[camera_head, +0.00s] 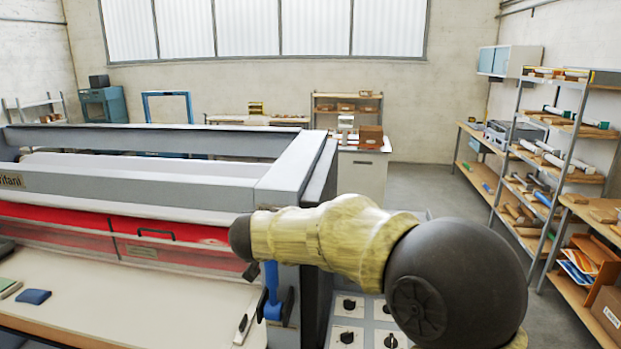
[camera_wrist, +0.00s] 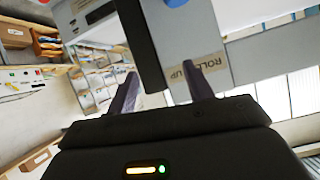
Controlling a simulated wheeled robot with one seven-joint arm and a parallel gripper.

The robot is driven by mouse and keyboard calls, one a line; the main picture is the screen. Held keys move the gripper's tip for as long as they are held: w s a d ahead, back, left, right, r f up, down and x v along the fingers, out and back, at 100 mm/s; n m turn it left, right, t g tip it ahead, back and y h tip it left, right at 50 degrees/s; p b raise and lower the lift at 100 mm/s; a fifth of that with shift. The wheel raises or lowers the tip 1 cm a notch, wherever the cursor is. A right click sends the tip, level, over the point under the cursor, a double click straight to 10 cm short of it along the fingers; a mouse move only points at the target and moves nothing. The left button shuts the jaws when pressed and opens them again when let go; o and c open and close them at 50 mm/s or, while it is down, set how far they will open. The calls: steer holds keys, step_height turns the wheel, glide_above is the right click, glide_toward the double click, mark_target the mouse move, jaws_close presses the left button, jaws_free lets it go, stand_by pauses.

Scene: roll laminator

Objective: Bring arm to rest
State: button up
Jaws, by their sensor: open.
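My arm reaches across the right front of the roll laminator (camera_head: 170,180) in the head view. Its gripper end is hidden there behind the arm. In the wrist view my gripper (camera_wrist: 160,92) has its two fingers apart with nothing between them that it holds. A grey laminator post with a label reading "ROLL UP" (camera_wrist: 195,72) stands beyond the fingers. I cannot tell how far the fingers are from it. A blue lever (camera_head: 272,292) on the laminator's side shows just below my arm.
A panel with black knobs (camera_head: 348,333) lies under my arm. A red guard (camera_head: 160,235) runs along the laminator's front above a pale bed (camera_head: 110,300). Loaded shelves (camera_head: 560,150) stand at the right. Open floor (camera_head: 430,185) lies between them and the machine.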

steer(key=s+d+f+n+g+y+b, duration=0.1)
steer(key=s+d+f+b, duration=0.15)
steer(key=f, duration=0.25)
steer(key=s+d+f+n+y+b, duration=0.1)
steer(key=s+d+f+n+y, duration=0.1)
steer(key=d+f, duration=0.3)
steer(key=s+d+f+n+g+y+b, duration=0.1)
steer(key=s+d+f+b, duration=0.15)
steer(key=f, duration=0.35)
steer(key=s+d+f+g+h+b, duration=0.1)
steer(key=s+d+f+g, duration=0.2)
steer(key=s+d+f, duration=0.3)
steer(key=s+d+f+g+b, duration=0.1)
steer(key=s+d+f+g, duration=0.3)
steer(key=s+f, duration=0.4)
steer(key=s+d, duration=0.1)
steer(key=s, duration=0.4)
steer(key=shift+s+d+f+g+h+b, duration=0.2)
steer(key=shift+s+d+g+h+b, duration=0.1)
steer(key=shift+d+h, duration=0.1)
steer(key=shift+w+a, duration=0.1)
